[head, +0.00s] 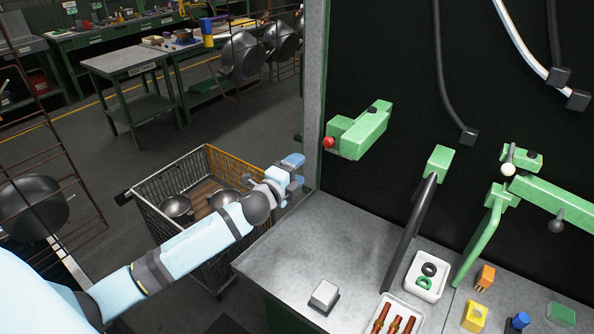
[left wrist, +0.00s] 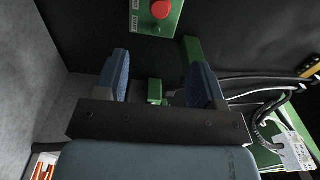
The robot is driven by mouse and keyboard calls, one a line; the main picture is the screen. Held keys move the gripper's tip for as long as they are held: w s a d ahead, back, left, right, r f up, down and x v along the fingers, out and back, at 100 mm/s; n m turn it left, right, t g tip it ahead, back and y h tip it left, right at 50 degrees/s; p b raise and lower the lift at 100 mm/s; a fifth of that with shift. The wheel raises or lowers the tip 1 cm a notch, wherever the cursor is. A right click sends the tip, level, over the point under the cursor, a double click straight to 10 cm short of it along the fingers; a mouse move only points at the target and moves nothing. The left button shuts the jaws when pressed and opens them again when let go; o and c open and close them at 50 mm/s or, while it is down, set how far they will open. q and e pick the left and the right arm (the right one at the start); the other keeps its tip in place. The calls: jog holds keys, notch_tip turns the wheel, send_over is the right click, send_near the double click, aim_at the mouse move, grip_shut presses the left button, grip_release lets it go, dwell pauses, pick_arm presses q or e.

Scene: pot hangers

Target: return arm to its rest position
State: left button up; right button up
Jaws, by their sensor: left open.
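My right gripper is in neither view.
A wire cart (head: 150,210) with metal pots stands below my left arm. The grey worktop (head: 300,240) holds a small grey block (head: 324,295) and a white tray (head: 411,303).

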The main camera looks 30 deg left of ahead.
pick_arm(q)
jog(key=s+d+f+n+g+h+p, duration=0.1)
jog(key=s+d+f+n, duration=0.4)
jog(key=s, duration=0.5)
jog(key=s+d+f+n+g+p, duration=0.1)
jog(key=s+d+f+n+g, duration=0.2)
jog(key=s+d+f+n, duration=0.2)
jog(key=s+d+f+n+g+h+p, duration=0.1)
jog(key=s+d+f+n+g, duration=0.2)
jog(key=s+f, duration=0.7)
jog(key=s+d+n, duration=0.2)
jog(key=s+d, duration=0.2)
jog(key=shift+s+d+f+h+p, duration=0.15)
jog(key=shift+s+d+h+p, duration=0.15)
jog(key=shift+s+p, duration=0.1)
